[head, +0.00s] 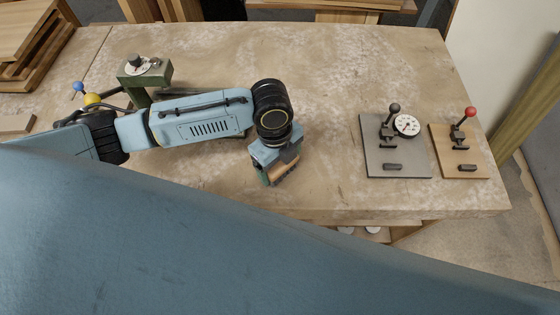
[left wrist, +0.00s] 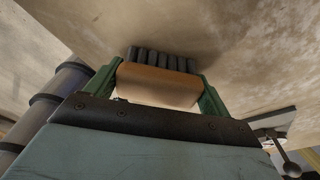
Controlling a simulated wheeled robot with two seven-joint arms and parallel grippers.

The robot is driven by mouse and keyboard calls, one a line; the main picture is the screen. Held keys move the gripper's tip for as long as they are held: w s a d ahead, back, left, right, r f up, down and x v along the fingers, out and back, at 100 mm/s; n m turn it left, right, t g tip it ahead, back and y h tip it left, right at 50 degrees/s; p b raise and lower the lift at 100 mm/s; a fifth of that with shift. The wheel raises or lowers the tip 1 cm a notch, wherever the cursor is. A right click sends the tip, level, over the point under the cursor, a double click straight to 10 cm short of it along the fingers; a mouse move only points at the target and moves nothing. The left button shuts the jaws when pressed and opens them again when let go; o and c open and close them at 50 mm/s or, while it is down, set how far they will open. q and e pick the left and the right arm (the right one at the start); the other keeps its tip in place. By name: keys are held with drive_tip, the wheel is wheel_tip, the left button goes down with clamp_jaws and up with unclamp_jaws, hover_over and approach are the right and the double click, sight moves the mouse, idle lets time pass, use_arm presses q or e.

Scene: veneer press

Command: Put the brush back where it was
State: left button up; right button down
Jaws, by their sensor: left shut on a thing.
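My left gripper (head: 280,178) is over the middle of the workbench (head: 330,75), pointing down. It is shut on the brush, whose tan wooden body (left wrist: 158,85) sits between the green fingers in the left wrist view. The brush's dark bristles (left wrist: 160,60) show in a row beyond the wood, facing the bench top. In the head view the brush (head: 284,170) is partly hidden by the gripper. I cannot tell whether the bristles touch the bench. My right gripper is not in view.
A grey plate (head: 370,150) with a black-knobbed lever and dial gauge stands to the right, beside a wooden plate (head: 450,170) with a red-knobbed lever. A green device (head: 135,72) stands behind my left arm. Bench between gripper and grey plate is clear.

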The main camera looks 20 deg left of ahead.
use_arm(q)
drive_tip(key=shift+f, duration=0.1)
drive_tip(key=o, duration=0.9)
drive_tip(key=r, duration=0.4)
drive_tip(key=a+r+p, duration=0.1)
drive_tip(key=r, duration=0.3)
drive_tip(key=r+p, duration=0.1)
drive_tip(key=r, duration=0.3)
drive_tip(key=shift+w+a+r, duration=0.15)
drive_tip(key=shift+w, duration=0.25)
